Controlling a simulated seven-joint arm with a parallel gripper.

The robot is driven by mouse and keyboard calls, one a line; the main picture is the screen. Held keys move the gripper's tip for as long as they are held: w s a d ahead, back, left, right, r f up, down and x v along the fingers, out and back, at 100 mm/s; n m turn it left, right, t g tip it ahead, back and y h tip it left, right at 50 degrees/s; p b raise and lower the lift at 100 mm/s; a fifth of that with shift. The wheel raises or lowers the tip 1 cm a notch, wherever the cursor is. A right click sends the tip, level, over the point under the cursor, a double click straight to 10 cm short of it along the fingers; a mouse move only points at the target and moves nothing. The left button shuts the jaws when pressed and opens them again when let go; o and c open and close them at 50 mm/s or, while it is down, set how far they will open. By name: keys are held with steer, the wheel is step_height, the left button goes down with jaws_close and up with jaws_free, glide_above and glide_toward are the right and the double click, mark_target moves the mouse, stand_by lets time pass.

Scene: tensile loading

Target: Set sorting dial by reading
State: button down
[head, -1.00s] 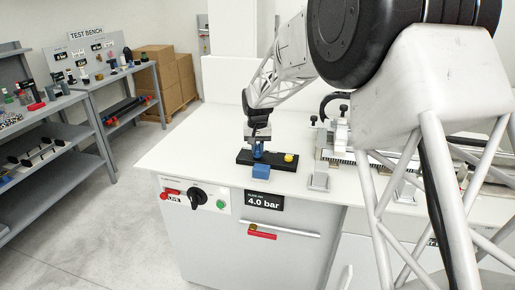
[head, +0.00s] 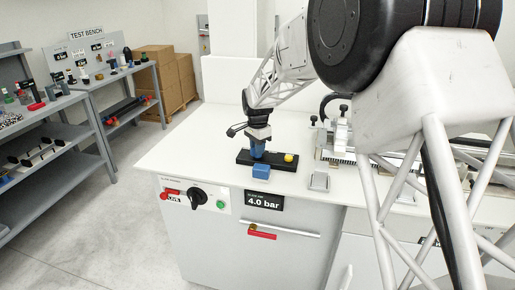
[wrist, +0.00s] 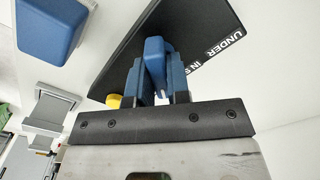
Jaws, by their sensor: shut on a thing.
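The sorting dial has a black base plate (head: 274,161) on the white bench top. In the wrist view the plate (wrist: 203,25) carries white lettering, partly cut off, that reads "UNDER" and "IN S". My gripper (head: 257,153) is over the left part of the plate. In the wrist view my gripper's blue fingers (wrist: 156,92) are shut on the dial's upright blue handle (wrist: 153,58). The dial's pointing direction is hidden in the head view. A small yellow knob (head: 291,158) sits at the plate's right end.
A blue block (head: 261,171) lies in front of the plate. A grey pedestal (head: 320,181) and a metal fixture (head: 340,140) stand to the right. The bench front has a black rotary switch (head: 197,196), a green button (head: 221,205) and a "4.0 bar" display (head: 264,200).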

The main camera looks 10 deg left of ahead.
steer(key=shift+m, duration=1.2)
steer(key=c, duration=1.1)
jaws_free()
steer(key=shift+r, duration=0.1)
steer(key=shift+r, duration=3.8)
steer(key=shift+d, duration=0.1)
